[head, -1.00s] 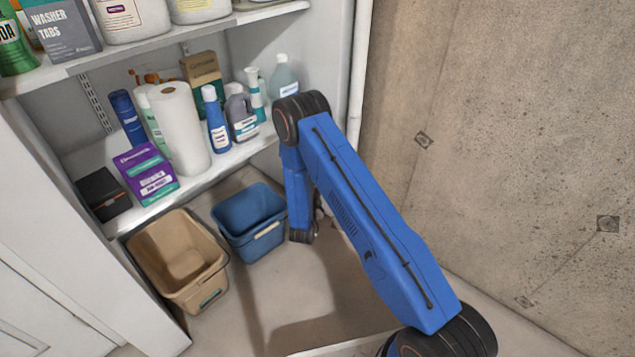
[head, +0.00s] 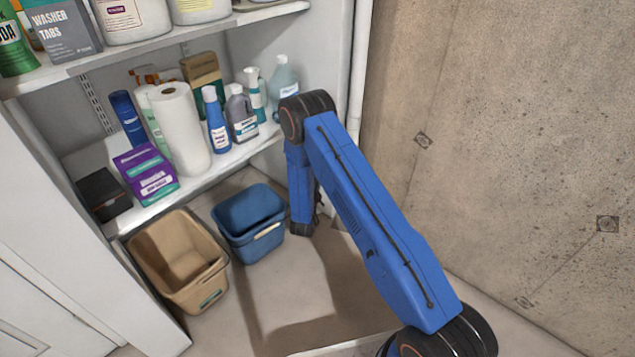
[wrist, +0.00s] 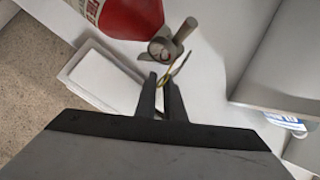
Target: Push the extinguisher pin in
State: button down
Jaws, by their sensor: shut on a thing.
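In the wrist view, the red fire extinguisher (wrist: 132,15) shows at the top, cut off by the frame edge. Its grey metal head and lever (wrist: 172,40) point towards my gripper. How far the pin sits in the head cannot be told. In the head view, the extinguisher and my fingertips do not show.
A white flat box-like piece (wrist: 100,75) lies left of the fingers. Shelves (head: 225,165) hold bottles, a paper roll and boxes. A tan bin (head: 150,250) and a blue bin (head: 238,243) stand on the floor left of my arm. A concrete wall (head: 500,130) bounds the right.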

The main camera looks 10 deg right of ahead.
jog(key=shift+w+a+f, duration=0.15)
jog(key=shift+w+f, duration=0.1)
jog(key=shift+w, duration=0.25)
jog(key=c, duration=2)
grip_release()
jog(key=shift+f, duration=0.15)
jog(key=shift+r, duration=0.2)
